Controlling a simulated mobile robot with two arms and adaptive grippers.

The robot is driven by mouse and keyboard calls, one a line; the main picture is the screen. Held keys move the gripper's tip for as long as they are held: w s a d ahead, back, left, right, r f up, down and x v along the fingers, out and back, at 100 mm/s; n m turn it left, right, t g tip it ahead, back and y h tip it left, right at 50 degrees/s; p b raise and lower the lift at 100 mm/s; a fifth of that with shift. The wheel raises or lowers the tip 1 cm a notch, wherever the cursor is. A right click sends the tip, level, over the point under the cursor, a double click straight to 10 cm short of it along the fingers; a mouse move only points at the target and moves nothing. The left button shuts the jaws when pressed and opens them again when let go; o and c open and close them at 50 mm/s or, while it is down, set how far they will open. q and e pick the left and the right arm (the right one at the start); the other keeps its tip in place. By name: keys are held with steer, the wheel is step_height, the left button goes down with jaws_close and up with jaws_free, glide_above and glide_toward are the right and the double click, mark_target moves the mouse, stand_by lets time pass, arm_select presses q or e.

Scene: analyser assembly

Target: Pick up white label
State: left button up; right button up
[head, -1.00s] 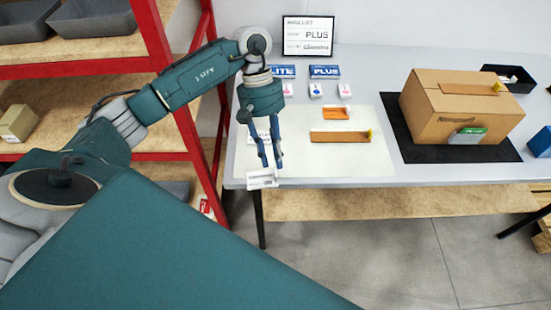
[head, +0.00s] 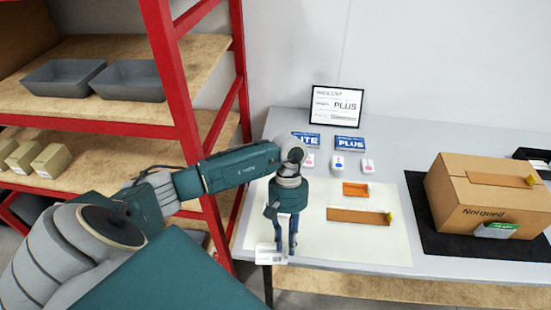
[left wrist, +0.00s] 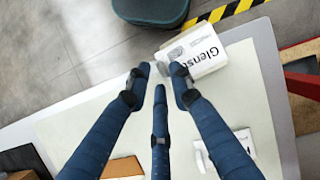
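A white label (head: 267,256) with dark print lies at the near left corner of the table, its end at the table's edge. In the left wrist view the white label (left wrist: 212,54) shows large "Glenst" lettering, partly cut by a finger. My left gripper (head: 285,251) points down right beside it. In the left wrist view its fingers (left wrist: 160,76) are spread, with one fingertip over the label's near edge. I see nothing clasped between them. Whether they touch the label I cannot tell. My right gripper is out of view.
Another white piece (left wrist: 238,146) lies near the fingers. Orange parts (head: 358,216) lie on the pale mat (head: 335,248). A cardboard box (head: 495,200) stands on a black mat (head: 422,215) at right. A red shelf post (head: 185,130) rises left of the table.

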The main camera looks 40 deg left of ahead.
arm_select(q)
steer(key=shift+s+d+f, duration=0.15)
steer(key=shift+s+f, duration=0.1)
steer(key=shift+f, duration=0.5)
steer(key=shift+c, duration=0.8)
steer(key=c, duration=0.3)
steer(key=shift+c, duration=0.2)
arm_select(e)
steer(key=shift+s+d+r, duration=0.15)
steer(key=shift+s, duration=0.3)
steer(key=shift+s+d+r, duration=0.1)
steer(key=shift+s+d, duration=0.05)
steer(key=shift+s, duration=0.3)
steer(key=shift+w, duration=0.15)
